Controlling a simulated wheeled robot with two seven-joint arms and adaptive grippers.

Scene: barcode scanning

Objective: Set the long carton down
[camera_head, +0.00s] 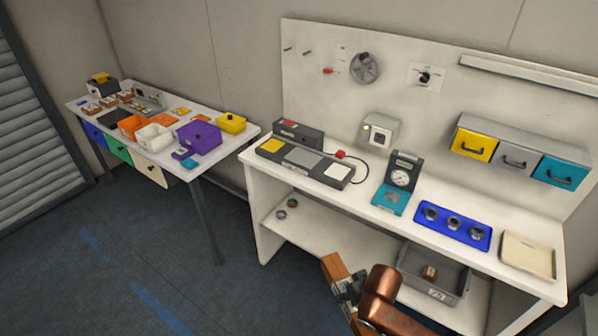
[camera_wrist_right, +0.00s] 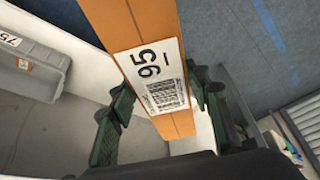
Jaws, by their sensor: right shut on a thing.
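The long carton (camera_head: 335,268) is orange-brown and sits in my right gripper (camera_head: 349,288), in front of the right workbench at lower-shelf height in the head view. In the right wrist view the long carton (camera_wrist_right: 130,22) runs between the two green-padded fingers of my right gripper (camera_wrist_right: 160,88). It carries a white label (camera_wrist_right: 150,72) with "95" and a barcode facing the camera. The gripper is shut on the carton. My left gripper is in neither view.
The workbench top (camera_head: 340,200) holds a scale-like device (camera_head: 303,160), a gauge (camera_head: 401,178), a blue tray (camera_head: 453,226) and a cream tray (camera_head: 528,256). A grey bin (camera_head: 447,290) with a small box stands on the lower shelf. A second table (camera_head: 205,168) stands left.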

